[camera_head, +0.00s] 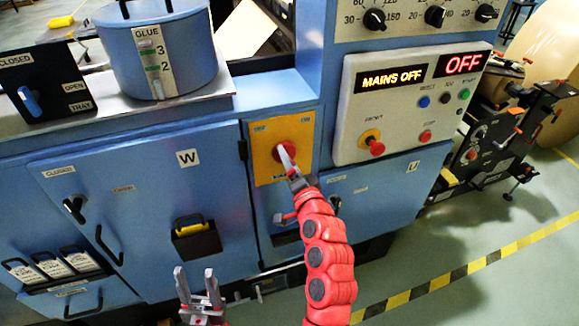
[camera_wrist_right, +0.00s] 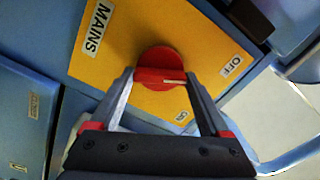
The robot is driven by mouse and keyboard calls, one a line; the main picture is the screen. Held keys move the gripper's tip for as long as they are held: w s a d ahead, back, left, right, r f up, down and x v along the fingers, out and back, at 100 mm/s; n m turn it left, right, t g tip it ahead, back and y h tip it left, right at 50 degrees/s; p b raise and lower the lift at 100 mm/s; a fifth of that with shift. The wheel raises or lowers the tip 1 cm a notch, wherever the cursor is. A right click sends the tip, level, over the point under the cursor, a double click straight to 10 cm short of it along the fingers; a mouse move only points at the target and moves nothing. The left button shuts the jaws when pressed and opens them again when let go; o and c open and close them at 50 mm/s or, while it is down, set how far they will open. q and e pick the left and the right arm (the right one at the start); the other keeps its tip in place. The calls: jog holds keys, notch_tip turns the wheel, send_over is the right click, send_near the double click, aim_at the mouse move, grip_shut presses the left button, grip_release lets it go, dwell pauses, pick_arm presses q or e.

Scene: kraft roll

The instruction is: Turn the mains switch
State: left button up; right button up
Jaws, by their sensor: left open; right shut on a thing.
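The mains switch is a round red knob (camera_wrist_right: 160,62) on a yellow plate (camera_head: 264,150) on the front of the blue machine. In the right wrist view the plate (camera_wrist_right: 118,50) carries MAINS, OFF and ON labels. My right gripper (camera_head: 286,158) is at the knob, its fingers on either side of the knob's red grip bar; it also shows in the right wrist view (camera_wrist_right: 160,82). The fingers partly hide the knob in the head view. My left gripper (camera_head: 199,285) is open and empty, low in front of the cabinet. The display (camera_head: 393,79) reads MAINS OFF.
A second display (camera_head: 464,64) reads OFF. The control panel has a red mushroom button (camera_head: 376,147). A blue glue pot (camera_head: 160,50) stands on the left ledge. A cabinet door marked W (camera_head: 150,190) has protruding handles.

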jog(key=shift+f+n+b, duration=0.1)
jog(key=shift+n+b, duration=0.8)
jog(key=shift+n, duration=0.8)
jog(key=o, duration=1.2)
jog(key=p+v, duration=0.8)
jog(key=v, duration=0.9)
jog(key=shift+s, duration=0.2)
